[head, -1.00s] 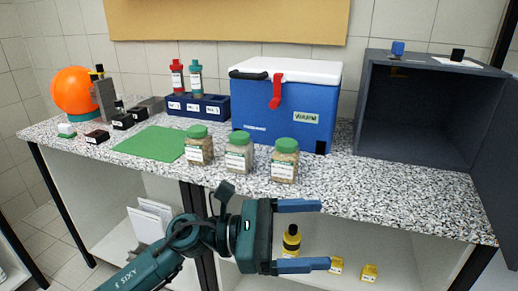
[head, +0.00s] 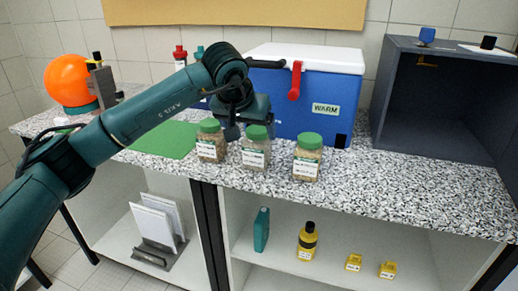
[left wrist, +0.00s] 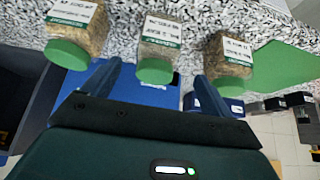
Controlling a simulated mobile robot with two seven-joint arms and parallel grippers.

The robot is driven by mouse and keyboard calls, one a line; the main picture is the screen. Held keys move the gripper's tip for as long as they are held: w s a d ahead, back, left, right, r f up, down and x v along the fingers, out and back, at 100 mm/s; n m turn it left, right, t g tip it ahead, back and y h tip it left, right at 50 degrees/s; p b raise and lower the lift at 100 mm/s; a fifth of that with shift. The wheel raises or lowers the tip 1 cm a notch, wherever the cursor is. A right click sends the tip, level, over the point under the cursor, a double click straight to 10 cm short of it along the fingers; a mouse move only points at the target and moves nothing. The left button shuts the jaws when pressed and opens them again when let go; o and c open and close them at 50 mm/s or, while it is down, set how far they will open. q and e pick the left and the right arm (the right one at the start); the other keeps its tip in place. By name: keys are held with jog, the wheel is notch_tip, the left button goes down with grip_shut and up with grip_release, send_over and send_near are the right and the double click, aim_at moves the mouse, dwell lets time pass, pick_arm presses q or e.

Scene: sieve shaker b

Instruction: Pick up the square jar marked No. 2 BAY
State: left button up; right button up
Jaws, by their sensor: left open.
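Three square glass jars with green lids stand in a row at the counter's front: left jar (head: 210,142), middle jar (head: 255,153) and right jar (head: 307,158). Their white labels are too small to read surely, so I cannot tell which is No. 2 BAY. My left gripper (head: 246,124) is open, pointing down by the middle jar's lid in the head view. In the left wrist view, its fingers (left wrist: 158,72) are spread with the middle jar's green lid (left wrist: 155,71) in the gap between them. I see no contact. My right gripper is not in view.
A blue cooler (head: 318,100) with a white lid stands close behind the jars. A green mat (head: 165,141) lies left of them. A dark open cabinet (head: 425,110) stands right. Bare speckled counter (head: 400,180) lies right of the jars. A shelf below holds a yellow bottle (head: 307,243).

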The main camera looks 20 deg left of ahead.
aim_at(257, 144)
pick_arm(q)
jog(key=x, duration=0.9)
jog(key=shift+w+d+r+p, duration=0.1)
jog(key=shift+d+p, duration=0.1)
jog(key=shift+p, duration=0.1)
jog(key=shift+c, duration=0.4)
jog(key=shift+r, duration=0.15)
jog(key=c, duration=1.3)
